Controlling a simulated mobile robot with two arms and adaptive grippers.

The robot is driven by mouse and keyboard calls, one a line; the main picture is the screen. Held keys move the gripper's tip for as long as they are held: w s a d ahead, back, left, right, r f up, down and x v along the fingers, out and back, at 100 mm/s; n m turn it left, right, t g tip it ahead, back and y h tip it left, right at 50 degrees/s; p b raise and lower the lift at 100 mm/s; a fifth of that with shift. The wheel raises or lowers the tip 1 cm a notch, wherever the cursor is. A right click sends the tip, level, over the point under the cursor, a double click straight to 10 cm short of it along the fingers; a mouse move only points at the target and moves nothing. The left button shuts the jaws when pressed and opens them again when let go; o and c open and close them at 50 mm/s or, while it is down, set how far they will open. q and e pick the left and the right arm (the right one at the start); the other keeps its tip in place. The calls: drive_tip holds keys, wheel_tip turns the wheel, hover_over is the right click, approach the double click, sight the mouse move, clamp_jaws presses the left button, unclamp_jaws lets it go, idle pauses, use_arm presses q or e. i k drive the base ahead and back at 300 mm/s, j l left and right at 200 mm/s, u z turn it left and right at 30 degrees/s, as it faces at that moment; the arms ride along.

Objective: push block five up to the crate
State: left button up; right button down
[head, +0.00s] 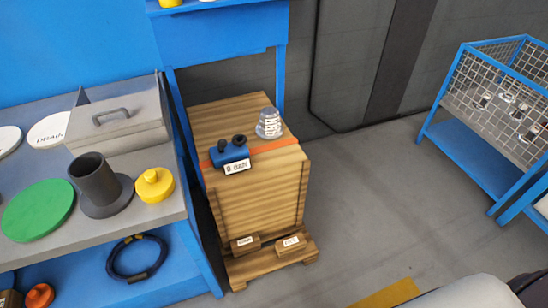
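A wooden crate (258,198) stands on a low wooden base between the workbench and the open floor. Two small brown blocks with white labels sit low at its front: a left block (245,244) and a right block (290,244). The label lettering is too small to read, so I cannot tell which is block five. Both blocks are close to the crate's front face; whether they touch it is unclear. Neither of my grippers shows in the head view.
On the crate top are a blue labelled fixture (229,154), an orange strip and a clear ribbed piece (269,123). The grey bench (60,245) at left holds a flanged pipe (97,182) and a yellow part (154,185). A blue mesh cage (500,95) stands right.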

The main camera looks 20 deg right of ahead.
sight(292, 244)
drive_tip(key=z, duration=0.75)
